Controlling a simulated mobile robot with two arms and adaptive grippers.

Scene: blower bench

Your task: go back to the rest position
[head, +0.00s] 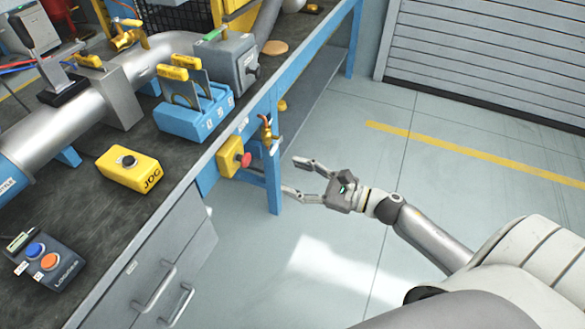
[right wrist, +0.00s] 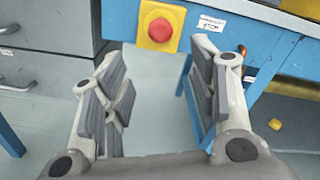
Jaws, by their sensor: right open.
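My right gripper (head: 300,177) is open and empty in the head view. It is out over the floor, just right of the blue bench leg. In the right wrist view its two fingers (right wrist: 160,105) stand wide apart with nothing between them. The red emergency stop button (right wrist: 160,30) on its yellow box is ahead of the fingers, apart from them. The same yellow box (head: 230,157) shows on the bench front in the head view. My left gripper is not in view.
The dark bench top (head: 75,212) carries a yellow JOG box (head: 128,168), a blue switch block (head: 195,112), a small control box (head: 44,262) and a large metal pipe (head: 85,115). Grey drawers (head: 165,265) are below. The floor (head: 330,240) on the right is clear up to the shutter (head: 490,50).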

